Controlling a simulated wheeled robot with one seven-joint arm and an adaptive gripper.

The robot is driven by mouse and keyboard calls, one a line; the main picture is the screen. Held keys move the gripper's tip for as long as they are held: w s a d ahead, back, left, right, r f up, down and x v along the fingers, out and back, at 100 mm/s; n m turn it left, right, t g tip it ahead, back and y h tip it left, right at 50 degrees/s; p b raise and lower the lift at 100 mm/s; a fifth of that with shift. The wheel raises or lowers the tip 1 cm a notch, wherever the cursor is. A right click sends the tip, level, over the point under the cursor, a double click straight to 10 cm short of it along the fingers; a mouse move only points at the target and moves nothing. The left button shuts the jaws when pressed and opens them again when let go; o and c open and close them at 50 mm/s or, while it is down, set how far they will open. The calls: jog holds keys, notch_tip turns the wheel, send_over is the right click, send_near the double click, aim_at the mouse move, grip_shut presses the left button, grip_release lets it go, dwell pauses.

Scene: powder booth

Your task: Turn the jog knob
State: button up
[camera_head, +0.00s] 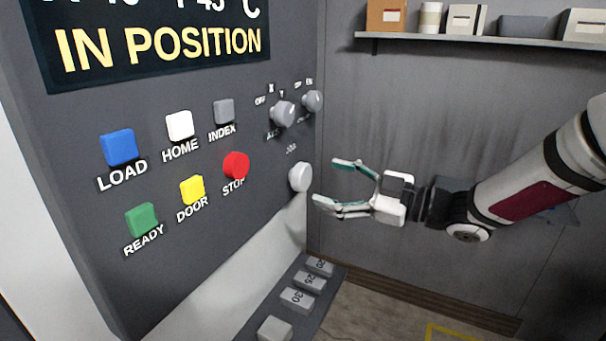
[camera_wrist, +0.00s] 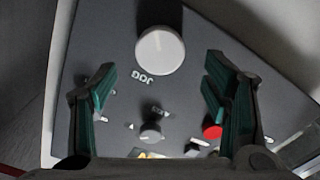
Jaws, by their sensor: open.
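The jog knob (camera_head: 300,177) is a pale round knob on the dark control panel, under the label JOG. In the wrist view the jog knob (camera_wrist: 160,52) shows as a white disc at upper middle, beyond and between the fingertips. My gripper (camera_head: 332,182) is open and empty, just right of the knob in the head view, with its fingers pointing toward the panel. The fingers look apart from the knob. In the wrist view my gripper (camera_wrist: 160,85) has one finger on each side of the picture.
Two grey selector knobs (camera_head: 284,113) sit above the jog knob. A red STOP button (camera_head: 236,165) and several coloured buttons lie to its left. Numbered grey blocks (camera_head: 297,299) stand below. A shelf (camera_head: 480,41) with boxes runs along the back wall.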

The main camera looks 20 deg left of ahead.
aim_at(306, 178)
jog(key=a, duration=0.3)
jog(key=a+p, duration=0.1)
jog(key=a, duration=0.2)
jog(key=shift+w+a, duration=0.2)
jog(key=shift+a, duration=0.1)
jog(key=c, duration=1.2)
